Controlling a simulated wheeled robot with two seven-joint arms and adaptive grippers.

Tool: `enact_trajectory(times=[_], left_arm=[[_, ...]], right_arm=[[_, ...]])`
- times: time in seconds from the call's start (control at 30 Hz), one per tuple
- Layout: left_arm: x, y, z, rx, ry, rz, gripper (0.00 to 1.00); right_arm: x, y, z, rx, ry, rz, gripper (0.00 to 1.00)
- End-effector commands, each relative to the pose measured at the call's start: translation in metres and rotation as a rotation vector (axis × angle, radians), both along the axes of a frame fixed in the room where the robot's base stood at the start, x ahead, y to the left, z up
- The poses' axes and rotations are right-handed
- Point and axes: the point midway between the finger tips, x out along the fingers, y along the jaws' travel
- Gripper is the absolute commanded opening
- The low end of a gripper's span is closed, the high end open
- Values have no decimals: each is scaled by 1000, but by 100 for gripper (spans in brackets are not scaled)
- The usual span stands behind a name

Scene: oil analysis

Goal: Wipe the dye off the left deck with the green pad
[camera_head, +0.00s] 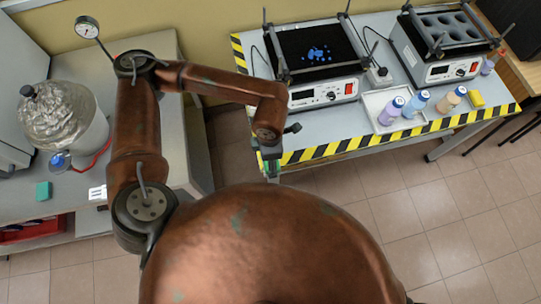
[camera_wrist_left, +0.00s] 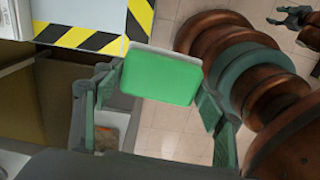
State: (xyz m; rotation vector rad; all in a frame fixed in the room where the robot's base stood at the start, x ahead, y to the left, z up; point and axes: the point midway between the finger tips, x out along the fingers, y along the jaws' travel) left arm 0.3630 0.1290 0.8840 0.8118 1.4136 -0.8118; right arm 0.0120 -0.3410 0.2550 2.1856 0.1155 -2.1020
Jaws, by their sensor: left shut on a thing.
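The left deck (camera_head: 290,72) is the black top of the left shaker on the striped bench. Blue dye (camera_head: 318,53) lies in several spots near its middle. My left gripper (camera_head: 270,153) is off the bench's front left corner, below and left of the deck and apart from it. In the left wrist view, my left gripper (camera_wrist_left: 158,92) is shut on the green pad (camera_wrist_left: 160,74), whose broad green face shows between the fingers. A dark gripper, apparently my right one (camera_wrist_left: 293,18), shows small at the top right; its jaw state is unclear.
A second shaker (camera_head: 437,62) stands to the right. Metal posts and clamp bars edge the deck. A teal block (camera_head: 43,190) lies on the left bench.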

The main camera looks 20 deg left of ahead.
Motion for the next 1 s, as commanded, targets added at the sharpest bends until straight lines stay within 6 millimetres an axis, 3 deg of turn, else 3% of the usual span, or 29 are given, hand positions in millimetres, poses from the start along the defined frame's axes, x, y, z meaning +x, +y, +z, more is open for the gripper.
enact_trajectory(times=[0.07,0.1,0.37,0.57,0.77,1.0], left_arm=[[0,0,0,0,0,0,42],[0,0,0,0,0,0,62],[0,0,0,0,0,0,45],[3,3,1,1,0,-72,45],[15,15,8,2,1,-385,45],[31,33,19,1,2,-877,45]], right_arm=[[0,0,0,0,0,0,40],[0,0,0,0,0,0,40],[0,0,0,0,0,0,40],[0,0,0,0,1,0,40],[-1,1,0,1,1,0,40],[-1,2,0,2,0,-1,40]])
